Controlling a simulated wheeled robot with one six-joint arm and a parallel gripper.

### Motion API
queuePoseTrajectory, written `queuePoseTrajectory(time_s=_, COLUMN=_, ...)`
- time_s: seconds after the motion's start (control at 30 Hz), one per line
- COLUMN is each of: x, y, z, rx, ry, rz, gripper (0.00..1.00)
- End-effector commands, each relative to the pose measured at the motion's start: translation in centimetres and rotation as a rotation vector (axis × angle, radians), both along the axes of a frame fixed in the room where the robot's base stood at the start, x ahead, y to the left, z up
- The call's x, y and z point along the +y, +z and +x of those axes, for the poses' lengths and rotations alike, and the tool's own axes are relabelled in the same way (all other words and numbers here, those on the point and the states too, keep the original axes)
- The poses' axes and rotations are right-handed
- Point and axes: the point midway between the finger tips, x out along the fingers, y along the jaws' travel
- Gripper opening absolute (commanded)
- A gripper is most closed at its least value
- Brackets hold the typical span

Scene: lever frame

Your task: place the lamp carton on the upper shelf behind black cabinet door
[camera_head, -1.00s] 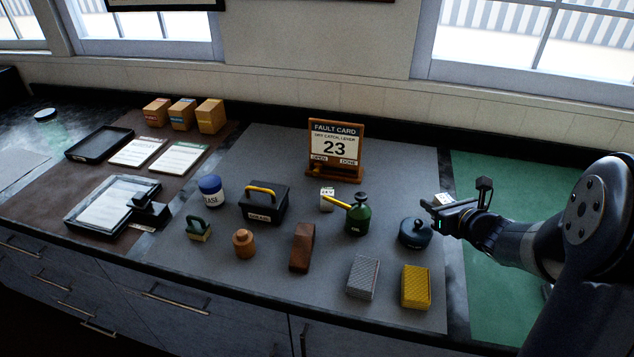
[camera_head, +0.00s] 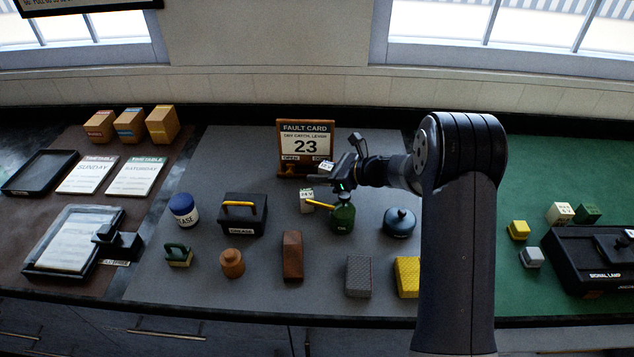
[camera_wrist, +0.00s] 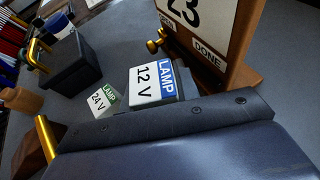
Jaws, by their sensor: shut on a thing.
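My gripper (camera_head: 332,172) is shut on a small white lamp carton (camera_head: 326,166) and holds it above the grey mat, in front of the fault card stand. In the wrist view this carton (camera_wrist: 151,83) reads "LAMP 12 V" with a blue strip. A second carton (camera_head: 307,199), marked 24 V, stands on the mat just below and left of my gripper. It also shows in the wrist view (camera_wrist: 101,101) with a green strip. I cannot make out a black cabinet door or an upper shelf in these frames.
The fault card stand (camera_head: 305,146) is close behind my gripper. A green oil can (camera_head: 342,217), a black toolbox (camera_head: 241,217), a blue-lidded jar (camera_head: 184,211) and a dark round lidded pot (camera_head: 399,223) stand on the mat. A signal lamp box (camera_head: 590,262) sits on the green mat at right.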

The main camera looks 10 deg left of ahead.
Motion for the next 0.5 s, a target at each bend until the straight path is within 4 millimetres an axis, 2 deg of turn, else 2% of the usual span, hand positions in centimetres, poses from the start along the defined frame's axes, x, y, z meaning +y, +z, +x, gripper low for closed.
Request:
queuePoseTrajectory(time_s=0.3, x=0.0, y=-3.6, z=0.0, rx=0.003, ry=-0.002, rz=0.0, gripper=0.09)
queuePoseTrajectory(time_s=0.5, x=0.0, y=-3.8, z=0.0, rx=-0.002, ry=-0.001, rz=-0.001, gripper=0.09)
